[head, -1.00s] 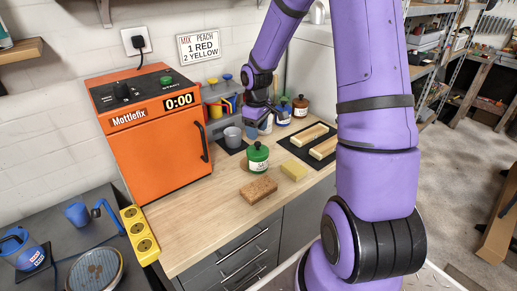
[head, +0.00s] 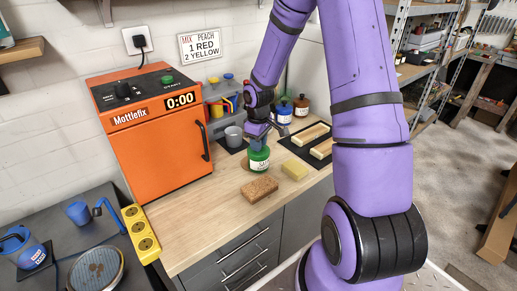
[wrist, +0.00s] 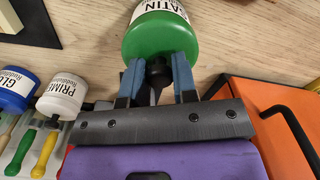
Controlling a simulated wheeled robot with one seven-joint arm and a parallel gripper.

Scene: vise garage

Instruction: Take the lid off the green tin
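The green tin (head: 259,164) stands upright on the wooden worktop, with its lid on. In the wrist view its green lid (wrist: 160,38) faces me, with a black knob (wrist: 158,73) in the middle and a white "SATIN" label behind. My gripper (head: 258,145) is directly over the tin. In the wrist view the blue-padded fingers of my gripper (wrist: 156,68) are open on either side of the knob. A small gap shows between the knob and each pad.
A brown sponge block (head: 259,188) and a yellow sponge (head: 294,171) lie in front of the tin. The orange Mottlefix machine (head: 155,135) stands to the left. A grey cup (head: 233,137), white and blue tins (head: 284,115) and brown bottles (head: 301,105) are behind.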

